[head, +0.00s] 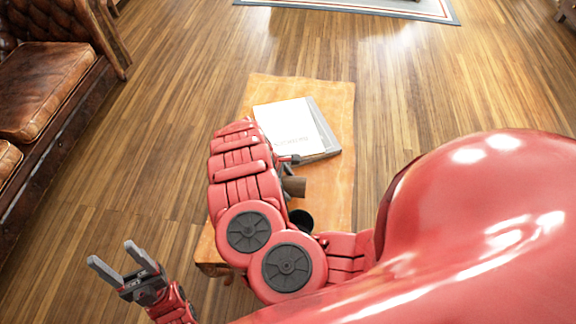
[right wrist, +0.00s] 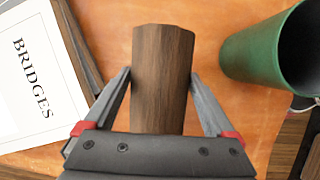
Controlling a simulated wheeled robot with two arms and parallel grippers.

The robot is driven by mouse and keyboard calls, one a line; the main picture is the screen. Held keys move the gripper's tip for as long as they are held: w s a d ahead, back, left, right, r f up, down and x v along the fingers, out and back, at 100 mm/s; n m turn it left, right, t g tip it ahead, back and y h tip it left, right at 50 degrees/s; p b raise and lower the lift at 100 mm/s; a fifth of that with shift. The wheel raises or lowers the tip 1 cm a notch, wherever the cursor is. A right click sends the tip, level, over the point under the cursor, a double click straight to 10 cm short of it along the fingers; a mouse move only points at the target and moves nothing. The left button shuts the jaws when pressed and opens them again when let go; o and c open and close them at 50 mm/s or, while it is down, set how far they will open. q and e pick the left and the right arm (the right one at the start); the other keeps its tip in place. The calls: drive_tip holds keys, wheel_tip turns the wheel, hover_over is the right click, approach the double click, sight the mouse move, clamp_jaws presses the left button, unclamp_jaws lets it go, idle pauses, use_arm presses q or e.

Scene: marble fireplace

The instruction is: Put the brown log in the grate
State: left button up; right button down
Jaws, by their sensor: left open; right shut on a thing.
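The brown log (right wrist: 163,55) lies between the two fingers of my right gripper (right wrist: 160,76) in the right wrist view. The fingers press on its sides, and the gripper is shut on it. In the head view the log's end (head: 295,187) shows beside my right arm, which hides most of the gripper. The log is over the small wooden table; I cannot tell whether it touches the top. My left gripper (head: 111,254) is open and empty, left of the table. The grate is not in view.
The wooden table (head: 335,95) holds a book marked "BRIDGES" (head: 290,125), also seen in the right wrist view (right wrist: 35,75), and a green cylindrical container (right wrist: 265,50) right of the log. A brown leather sofa (head: 45,90) stands at the left. The wooden floor beyond is clear up to a rug (head: 440,12).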

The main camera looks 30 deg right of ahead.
drive_tip(key=shift+f+b, duration=0.65)
drive_tip(key=shift+f, duration=1.85)
drive_tip(key=shift+f, duration=0.1)
unclamp_jaws()
